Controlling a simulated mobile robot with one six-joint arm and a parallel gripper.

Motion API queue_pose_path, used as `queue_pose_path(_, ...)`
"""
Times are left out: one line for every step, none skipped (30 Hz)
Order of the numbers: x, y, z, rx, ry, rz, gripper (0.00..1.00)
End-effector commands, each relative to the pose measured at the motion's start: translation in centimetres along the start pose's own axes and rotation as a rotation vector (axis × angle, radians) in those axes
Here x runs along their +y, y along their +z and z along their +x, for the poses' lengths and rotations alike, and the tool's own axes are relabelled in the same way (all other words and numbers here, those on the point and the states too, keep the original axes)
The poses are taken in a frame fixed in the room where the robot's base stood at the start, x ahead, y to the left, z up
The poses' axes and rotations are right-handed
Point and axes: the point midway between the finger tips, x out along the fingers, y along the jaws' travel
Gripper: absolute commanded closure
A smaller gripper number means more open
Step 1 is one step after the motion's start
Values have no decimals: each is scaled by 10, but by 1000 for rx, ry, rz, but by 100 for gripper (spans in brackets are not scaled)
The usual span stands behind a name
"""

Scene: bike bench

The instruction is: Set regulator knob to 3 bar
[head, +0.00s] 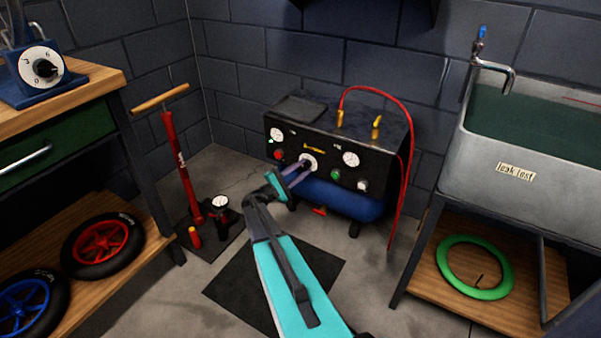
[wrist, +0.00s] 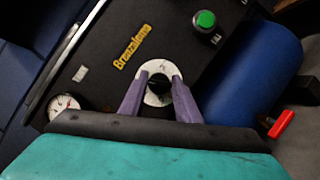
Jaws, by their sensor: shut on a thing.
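The compressor (head: 320,120) stands against the back wall, with a black front panel and a blue tank (head: 340,197) below. Its regulator knob (wrist: 158,84) is black, on a white round dial (wrist: 157,68) on the panel. In the head view the dial (head: 309,160) sits between two white gauges. My gripper (wrist: 160,77) has its purple fingers on either side of the knob and is shut on it. In the head view my gripper (head: 302,167) reaches the panel from below. The knob's pointer and the dial's numbers are too small to read.
A green button (wrist: 205,19) and a red lever (wrist: 281,124) are near the knob. A red hose (head: 405,110) arches down the compressor's right side. A floor pump (head: 180,150) stands left. A sink (head: 530,150) is at right, a workbench (head: 90,85) at left.

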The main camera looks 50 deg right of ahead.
Motion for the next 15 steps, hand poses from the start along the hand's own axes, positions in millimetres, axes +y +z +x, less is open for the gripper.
queue_pose_path(-1, 1, 3, -3, -19, 41, 93)
queue_pose_path(-1, 1, 3, -3, -31, 69, 93)
queue_pose_path(-1, 1, 3, -4, -44, 104, 93)
queue_pose_path(-1, 1, 3, -4, -56, 130, 93)
queue_pose_path(0, 2, 3, -4, -66, 157, 93)
queue_pose_path(-1, 2, 3, -4, -81, 191, 93)
queue_pose_path(-1, 2, 3, -5, -92, 217, 93)
queue_pose_path(-1, 2, 3, -5, -102, 244, 93)
queue_pose_path(0, 2, 3, -5, -117, 279, 93)
queue_pose_path(0, 2, 3, -5, -128, 305, 93)
queue_pose_path(0, 2, 3, -5, -139, 333, 93)
queue_pose_path(0, 2, 3, -4, -153, 367, 93)
queue_pose_path(-1, 2, 2, -5, -164, 393, 93)
queue_pose_path(0, 2, 2, -5, -175, 420, 93)
queue_pose_path(0, 3, 3, -6, -189, 455, 93)
